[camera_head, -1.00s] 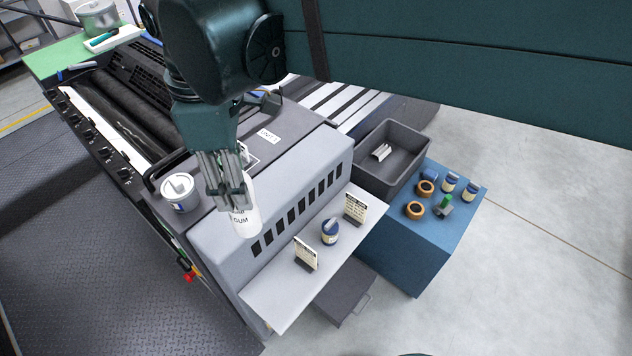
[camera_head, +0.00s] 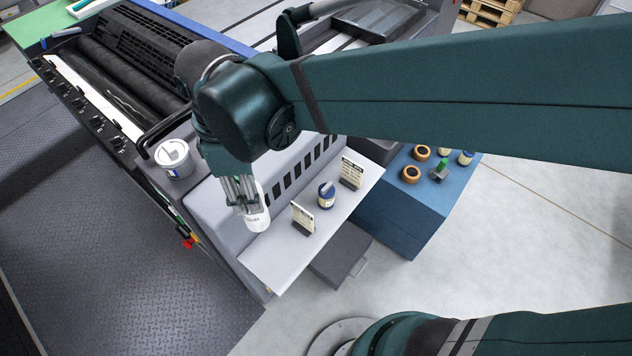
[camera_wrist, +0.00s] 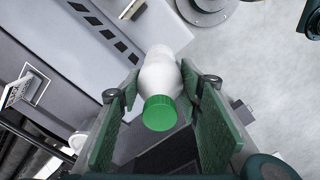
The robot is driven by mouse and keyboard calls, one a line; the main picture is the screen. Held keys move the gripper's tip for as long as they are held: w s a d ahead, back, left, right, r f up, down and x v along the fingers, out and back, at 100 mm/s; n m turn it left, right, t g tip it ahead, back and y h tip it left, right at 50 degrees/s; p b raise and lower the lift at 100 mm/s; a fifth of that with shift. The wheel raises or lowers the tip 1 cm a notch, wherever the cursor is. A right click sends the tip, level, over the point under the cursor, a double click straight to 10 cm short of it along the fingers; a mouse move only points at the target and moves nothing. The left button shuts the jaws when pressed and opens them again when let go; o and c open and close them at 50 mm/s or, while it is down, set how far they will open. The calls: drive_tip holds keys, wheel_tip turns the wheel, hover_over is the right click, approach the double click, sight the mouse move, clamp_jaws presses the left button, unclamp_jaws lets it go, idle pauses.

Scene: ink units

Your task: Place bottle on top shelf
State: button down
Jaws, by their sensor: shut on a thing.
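The bottle (camera_head: 257,215) is white with dark lettering and hangs in my gripper (camera_head: 240,190) in the head view. In the wrist view the bottle (camera_wrist: 160,75) shows its green cap (camera_wrist: 160,113) towards the camera, between the two green finger pads of my gripper (camera_wrist: 160,105). The gripper is shut on the bottle. In the head view the bottle is in front of the slotted grey cabinet face, over the left part of the pale shelf (camera_head: 270,262). I cannot tell whether its base touches the shelf. My gripper hides its upper part in the head view.
On the shelf stand two small sign cards (camera_head: 302,218) (camera_head: 351,172) and a small blue-and-white jar (camera_head: 326,194). A white tub (camera_head: 174,158) stands on the machine top at left. A blue cabinet (camera_head: 405,215) with rolls and jars is at right. The shelf's front left is clear.

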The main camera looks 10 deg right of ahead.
sight(258, 219)
wheel_tip(258, 219, down, 13)
drive_tip(key=shift+f, duration=0.15)
idle(0.4)
drive_tip(key=shift+f, duration=0.1)
drive_tip(key=shift+f+b, duration=0.4)
drive_tip(key=shift+f, duration=2.55)
drive_tip(key=shift+f+b, duration=0.3)
drive_tip(key=shift+f, duration=1.85)
drive_tip(key=c, duration=1.6)
unclamp_jaws()
drive_tip(key=shift+c, duration=0.2)
